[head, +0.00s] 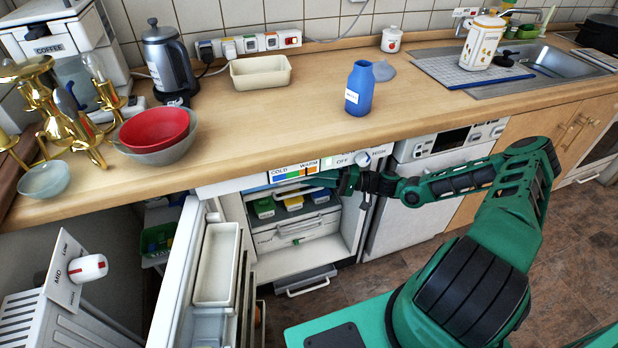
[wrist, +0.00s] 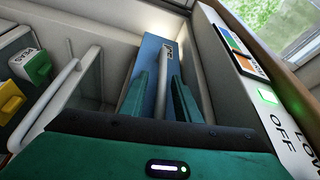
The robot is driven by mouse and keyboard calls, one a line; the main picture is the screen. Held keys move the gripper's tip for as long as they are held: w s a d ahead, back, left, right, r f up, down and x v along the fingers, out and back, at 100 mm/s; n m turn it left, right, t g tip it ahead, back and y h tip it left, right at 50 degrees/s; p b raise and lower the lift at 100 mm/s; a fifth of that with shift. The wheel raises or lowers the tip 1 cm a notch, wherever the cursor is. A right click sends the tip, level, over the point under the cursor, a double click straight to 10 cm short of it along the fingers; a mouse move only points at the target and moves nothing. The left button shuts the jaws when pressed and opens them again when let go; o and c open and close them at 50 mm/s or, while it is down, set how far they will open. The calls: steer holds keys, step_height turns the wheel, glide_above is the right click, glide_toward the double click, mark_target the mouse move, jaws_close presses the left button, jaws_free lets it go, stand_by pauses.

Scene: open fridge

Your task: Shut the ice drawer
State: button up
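In the wrist view, a blue drawer front (wrist: 146,65) with a small label stands inside the fridge; I take it for the ice drawer, though the label is hard to read. A pale upright bar (wrist: 163,80), apparently its handle, crosses the blue front. My gripper (wrist: 158,80) has its two green fingers apart, with the bar between them; I cannot tell whether either touches it. In the head view, my gripper (head: 345,181) is at the fridge's upper opening, under the countertop edge. How far the drawer is out is hard to tell there.
The fridge door (head: 185,285) stands open at left. A green PEAS box (wrist: 32,65) and a yellow box (wrist: 10,100) sit beside the blue front. A control panel (head: 345,160) is just above my gripper. A low grey drawer (head: 300,279) sticks out below.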

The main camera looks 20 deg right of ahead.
steer(key=v, duration=1)
steer(key=shift+d, duration=0.35)
steer(key=shift+s+f, duration=0.1)
